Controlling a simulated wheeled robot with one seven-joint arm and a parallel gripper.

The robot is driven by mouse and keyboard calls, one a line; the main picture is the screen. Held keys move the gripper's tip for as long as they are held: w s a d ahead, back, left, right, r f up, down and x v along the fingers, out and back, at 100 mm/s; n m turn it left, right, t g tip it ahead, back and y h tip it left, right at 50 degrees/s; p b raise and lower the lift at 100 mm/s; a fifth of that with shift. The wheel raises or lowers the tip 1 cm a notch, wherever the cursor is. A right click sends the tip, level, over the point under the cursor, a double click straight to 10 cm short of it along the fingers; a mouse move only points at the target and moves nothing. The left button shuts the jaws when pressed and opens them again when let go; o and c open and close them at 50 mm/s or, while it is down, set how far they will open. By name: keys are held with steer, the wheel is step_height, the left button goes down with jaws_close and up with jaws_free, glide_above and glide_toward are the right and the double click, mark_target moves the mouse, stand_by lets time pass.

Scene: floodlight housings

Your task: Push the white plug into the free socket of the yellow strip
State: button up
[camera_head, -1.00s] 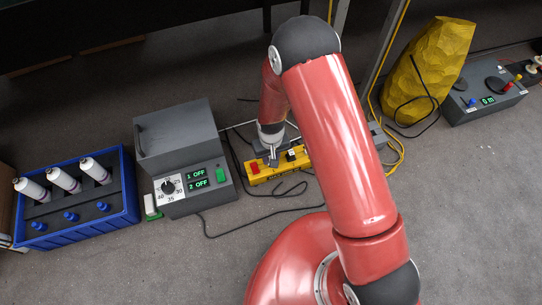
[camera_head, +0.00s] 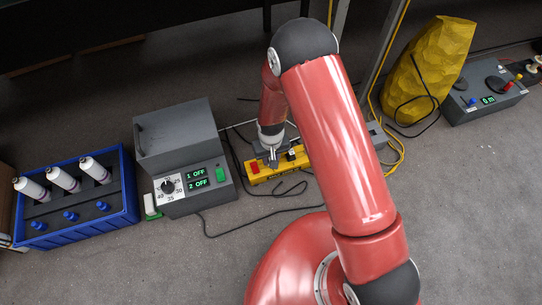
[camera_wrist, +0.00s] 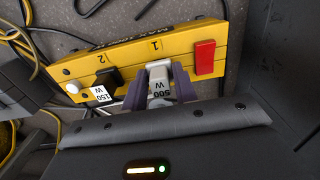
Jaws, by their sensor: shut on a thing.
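The yellow strip (camera_wrist: 130,54) lies on the floor; it also shows in the head view (camera_head: 262,180). It has a red switch (camera_wrist: 205,57) at one end and positions marked 1 and 2. A black plug (camera_wrist: 107,78) labelled 150 W sits at position 2. My gripper (camera_wrist: 161,85) is shut on the white plug (camera_wrist: 157,71), labelled 500 W, at position 1. The fingers hide the plug's sides, and I cannot tell how deep it sits. In the head view my gripper (camera_head: 273,158) is over the strip, beside the red switch.
A grey control box (camera_head: 180,140) showing 1 OFF and 2 OFF stands left of the strip. A blue crate (camera_head: 85,228) with white bottles is farther left. Black cables (camera_head: 230,229) lie on the floor in front. A yellow sack (camera_head: 430,70) stands at the right.

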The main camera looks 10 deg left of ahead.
steer(key=shift+f, duration=0.6)
steer(key=o, duration=1)
steer(key=shift+o, duration=0.2)
steer(key=shift+r, duration=0.1)
steer(key=shift+r+p, duration=2.15)
steer(key=shift+r, duration=1.25)
steer(key=shift+r, duration=0.1)
